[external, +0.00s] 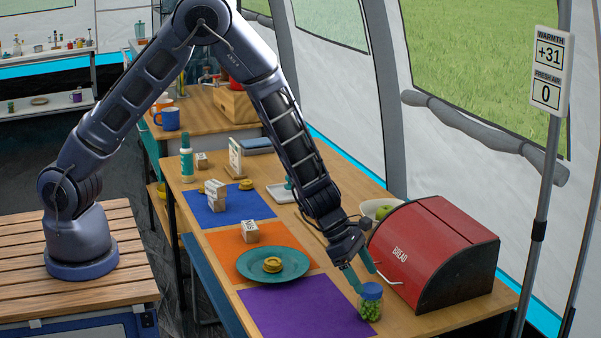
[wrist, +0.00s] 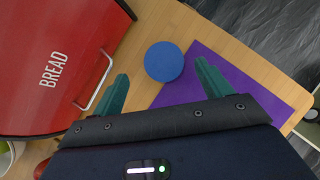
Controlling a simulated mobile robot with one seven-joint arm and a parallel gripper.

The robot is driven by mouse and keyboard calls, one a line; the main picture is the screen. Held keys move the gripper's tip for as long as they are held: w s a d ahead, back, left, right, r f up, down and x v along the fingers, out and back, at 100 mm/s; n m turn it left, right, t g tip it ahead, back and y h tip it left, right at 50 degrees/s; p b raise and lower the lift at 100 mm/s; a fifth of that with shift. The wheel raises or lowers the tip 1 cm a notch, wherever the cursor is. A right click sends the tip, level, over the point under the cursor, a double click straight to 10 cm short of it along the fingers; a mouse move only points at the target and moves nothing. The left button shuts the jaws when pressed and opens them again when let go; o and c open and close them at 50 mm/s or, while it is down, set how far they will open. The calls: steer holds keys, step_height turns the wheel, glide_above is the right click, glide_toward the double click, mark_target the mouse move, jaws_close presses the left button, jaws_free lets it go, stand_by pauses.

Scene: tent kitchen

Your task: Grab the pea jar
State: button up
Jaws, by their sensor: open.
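The pea jar (external: 370,305) is a clear jar of green peas with a blue lid. It stands upright at the right edge of the purple mat (external: 300,312), in front of the bread box. In the wrist view its round blue lid (wrist: 164,62) shows from above, ahead of and between my fingers. My gripper (external: 363,277) is open, with teal fingers pointing down close to the jar's lid. In the wrist view my gripper (wrist: 160,85) has its two teal fingers spread wide with nothing between them. I cannot tell whether a finger touches the jar.
A red bread box (external: 435,250) with a metal handle stands close beside the jar; it fills the left of the wrist view (wrist: 60,60). A teal plate (external: 245,265) with a yellow item lies on the orange mat. A bowl with green fruit (external: 382,211) sits behind.

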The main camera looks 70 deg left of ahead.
mark_target(371, 287)
steer(key=shift+d+x, duration=0.15)
steer(key=shift+x, duration=1.45)
steer(key=shift+d+x, duration=0.15)
steer(key=shift+x, duration=1.4)
steer(key=shift+r, duration=0.1)
steer(key=c, duration=1.1)
steer(key=shift+c, duration=0.4)
steer(key=shift+r, duration=0.1)
